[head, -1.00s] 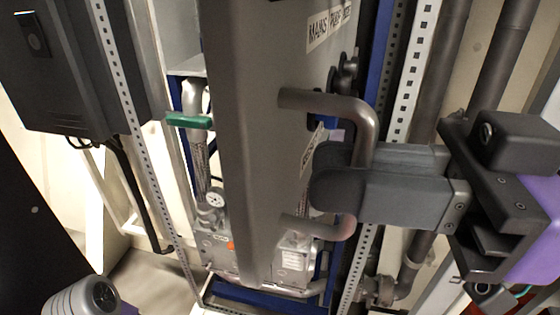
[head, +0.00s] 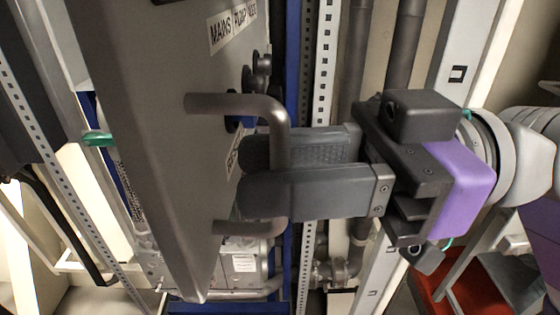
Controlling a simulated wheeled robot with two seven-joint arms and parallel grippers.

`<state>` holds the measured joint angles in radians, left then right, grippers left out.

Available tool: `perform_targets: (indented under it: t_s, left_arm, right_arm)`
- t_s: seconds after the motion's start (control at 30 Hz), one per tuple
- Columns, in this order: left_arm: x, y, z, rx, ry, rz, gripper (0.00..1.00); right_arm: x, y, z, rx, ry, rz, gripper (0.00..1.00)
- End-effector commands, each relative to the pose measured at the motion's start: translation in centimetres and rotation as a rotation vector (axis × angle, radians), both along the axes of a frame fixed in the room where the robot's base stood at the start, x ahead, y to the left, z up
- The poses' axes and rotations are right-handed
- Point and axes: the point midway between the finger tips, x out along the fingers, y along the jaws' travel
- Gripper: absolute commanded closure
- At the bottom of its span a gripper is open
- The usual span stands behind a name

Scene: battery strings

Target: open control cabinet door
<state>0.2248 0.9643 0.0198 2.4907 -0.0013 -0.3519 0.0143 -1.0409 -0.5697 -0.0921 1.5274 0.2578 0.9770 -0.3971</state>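The grey control cabinet door (head: 150,130) stands tilted across the left and middle of the head view, with its edge turned toward me and a "MAINS PUMP" label (head: 232,27) near its top. A grey U-shaped handle (head: 235,104) sticks out from its face to the right. My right gripper (head: 246,171) comes in from the right. Its two dark fingers lie on either side of the handle's long bar and are closed on it. The near finger hides the lower part of the bar. My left gripper is out of view.
Left of the door are a green-handled valve (head: 98,139), a perforated rail (head: 70,180) and hoses. Dark pipes (head: 405,45) and another perforated rail (head: 325,60) stand behind and right of the handle. A red tray (head: 450,290) sits at the lower right.

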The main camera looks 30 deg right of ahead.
Motion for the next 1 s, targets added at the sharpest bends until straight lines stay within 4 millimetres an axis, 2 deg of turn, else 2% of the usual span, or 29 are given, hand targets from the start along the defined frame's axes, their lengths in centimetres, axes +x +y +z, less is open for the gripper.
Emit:
perform_targets:
  t_s: [0.3,0.43,0.6,1.0]
  left_arm:
    - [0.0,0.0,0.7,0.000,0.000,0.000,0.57]
    - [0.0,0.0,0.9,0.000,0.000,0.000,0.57]
    - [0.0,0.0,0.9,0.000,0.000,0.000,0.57]
    - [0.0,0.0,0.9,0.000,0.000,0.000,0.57]
  right_arm:
    - [-1.7,-4.9,0.2,0.005,-0.002,-0.002,0.69]
    - [-2.2,-6.2,0.2,0.004,-0.001,-0.001,0.69]
    - [-2.4,-6.8,0.0,0.001,0.000,0.000,0.69]
    - [-2.4,-6.8,0.0,0.001,0.000,0.000,0.69]
